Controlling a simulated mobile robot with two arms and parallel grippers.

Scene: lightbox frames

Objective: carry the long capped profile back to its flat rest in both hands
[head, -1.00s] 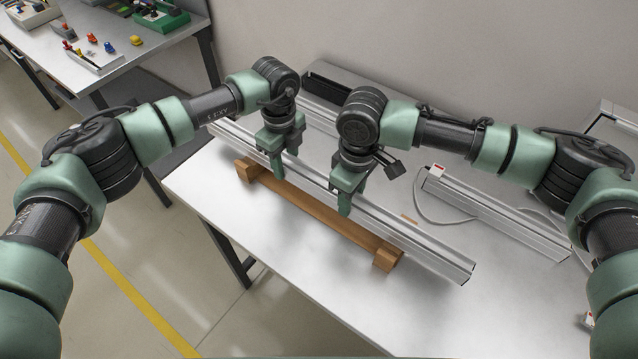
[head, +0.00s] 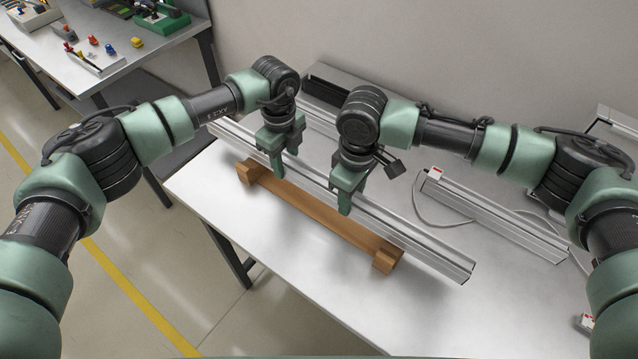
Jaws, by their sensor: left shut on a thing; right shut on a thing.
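The long silver profile (head: 420,239) runs from upper left to lower right across the white table. My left gripper (head: 276,170) is shut on it left of its middle. My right gripper (head: 344,205) is shut on it further right. The fingers hide parts of the profile. The brown wooden rest (head: 318,218), with a raised block at each end, lies just in front of the profile in the picture. The profile appears behind the rest, not over its front edge; its exact height above the table is hard to tell.
A second rail with a red-and-white end (head: 490,212) and a cable lies at the right. A dark-topped long housing (head: 330,88) stands along the wall. The table front (head: 300,285) is clear. Another table (head: 110,50) with small parts stands at the upper left.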

